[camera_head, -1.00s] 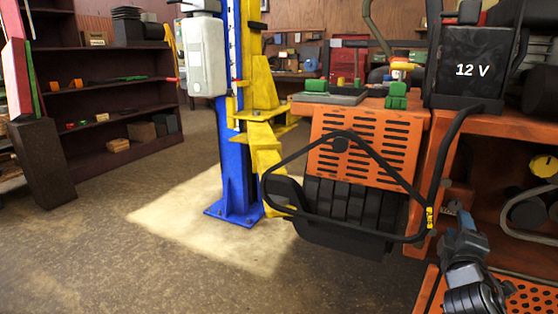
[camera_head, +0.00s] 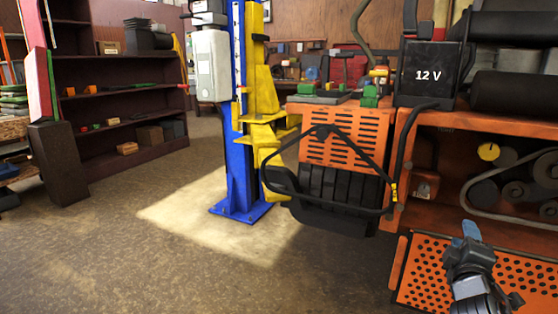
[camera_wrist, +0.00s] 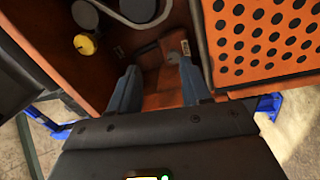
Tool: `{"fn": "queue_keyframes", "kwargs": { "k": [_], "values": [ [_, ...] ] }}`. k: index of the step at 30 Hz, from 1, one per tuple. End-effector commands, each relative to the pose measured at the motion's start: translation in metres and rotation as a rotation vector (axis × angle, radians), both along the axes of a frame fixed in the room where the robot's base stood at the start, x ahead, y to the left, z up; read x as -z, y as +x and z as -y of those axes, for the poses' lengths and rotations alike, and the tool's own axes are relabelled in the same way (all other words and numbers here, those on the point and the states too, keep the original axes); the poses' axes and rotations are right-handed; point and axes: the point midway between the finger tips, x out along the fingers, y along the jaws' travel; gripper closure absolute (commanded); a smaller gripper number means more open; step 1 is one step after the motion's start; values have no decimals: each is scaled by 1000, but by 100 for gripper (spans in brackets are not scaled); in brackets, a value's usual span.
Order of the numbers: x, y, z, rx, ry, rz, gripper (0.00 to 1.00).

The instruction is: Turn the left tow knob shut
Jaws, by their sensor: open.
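A round yellow knob (camera_head: 488,152) sits inside the open orange mower body (camera_head: 408,150), among dark pulleys and a belt. A yellow knob also shows in the wrist view (camera_wrist: 86,44), at upper left. My gripper (camera_head: 471,232) is below and in front of the opening. In the wrist view my gripper (camera_wrist: 158,84) has its two blue-grey fingers apart and nothing between them. The knob lies left of and beyond the fingers.
A perforated orange panel (camera_head: 428,278) stands low beside my gripper. A black bar frame (camera_head: 330,205) juts from the mower near the blue lift post (camera_head: 238,170). A 12 V battery (camera_head: 428,74) is on top. The floor to the left is clear.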

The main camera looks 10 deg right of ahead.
Motion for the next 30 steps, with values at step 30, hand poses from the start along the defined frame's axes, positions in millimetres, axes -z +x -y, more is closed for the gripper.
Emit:
{"fn": "queue_keyframes", "kwargs": {
  "k": [30],
  "values": [
    [122,-182,-149,-296,502,35,52]
  ]
}}
